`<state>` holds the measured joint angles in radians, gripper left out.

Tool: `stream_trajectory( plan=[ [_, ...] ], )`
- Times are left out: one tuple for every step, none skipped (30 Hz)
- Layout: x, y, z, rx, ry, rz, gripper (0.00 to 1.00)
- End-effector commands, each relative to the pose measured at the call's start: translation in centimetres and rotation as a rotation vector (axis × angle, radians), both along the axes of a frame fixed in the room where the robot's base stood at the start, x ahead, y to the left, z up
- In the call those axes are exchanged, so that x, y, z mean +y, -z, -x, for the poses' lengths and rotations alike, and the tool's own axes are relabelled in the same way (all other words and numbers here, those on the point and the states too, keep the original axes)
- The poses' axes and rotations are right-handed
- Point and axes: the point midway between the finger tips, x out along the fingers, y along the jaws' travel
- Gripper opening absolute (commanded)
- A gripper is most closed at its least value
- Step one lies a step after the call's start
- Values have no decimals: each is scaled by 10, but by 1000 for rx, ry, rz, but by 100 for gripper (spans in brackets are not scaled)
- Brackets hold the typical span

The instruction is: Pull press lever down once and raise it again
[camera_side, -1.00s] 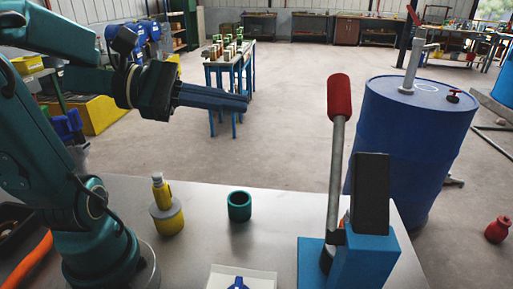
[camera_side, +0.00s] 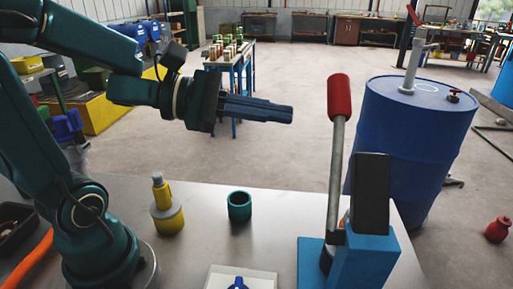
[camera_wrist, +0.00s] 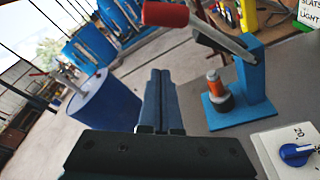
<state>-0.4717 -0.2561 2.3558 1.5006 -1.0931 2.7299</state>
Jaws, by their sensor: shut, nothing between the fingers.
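The press lever (camera_side: 337,170) stands nearly upright, with a red grip (camera_side: 339,97) at its top. It joins the blue press (camera_side: 367,255) with a dark upright block at the right front of the table. In the wrist view the red grip (camera_wrist: 166,14) lies near the top centre, ahead of my fingers, with the lever (camera_wrist: 222,36) running right to the press (camera_wrist: 255,75). My gripper (camera_side: 291,114) is shut and empty, pointing right, to the left of the red grip and a little lower, with a gap between them. It also shows in the wrist view (camera_wrist: 160,75).
A white panel with a blue knob (camera_side: 238,283) is at the front. A blue drum (camera_side: 415,130) stands behind the press. The air between gripper and grip is clear.

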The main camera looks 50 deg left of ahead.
Motion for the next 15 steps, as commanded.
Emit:
stream_trajectory(
  plan=[
    [-5,2,-3,4,7,0,0],
    [-7,2,-7,4,6,1,0],
    [-10,3,-11,3,7,1,0],
    [-12,4,-14,2,6,1,0],
    [-14,4,-16,3,7,1,0],
    [-17,6,-20,4,6,1,0],
    [-19,6,-22,4,6,0,0],
    [-22,5,-23,3,6,-2,0],
    [-25,-1,-22,-3,7,-5,0],
    [-28,-3,-22,-5,7,-5,0],
    [-30,-6,-22,-5,6,-5,0],
    [-33,-9,-21,-4,6,-3,0],
    [-35,-11,-21,-5,5,-4,0],
    [-36,-13,-21,-2,6,-3,0],
    [-39,-15,-21,-2,6,-5,0]
  ],
)
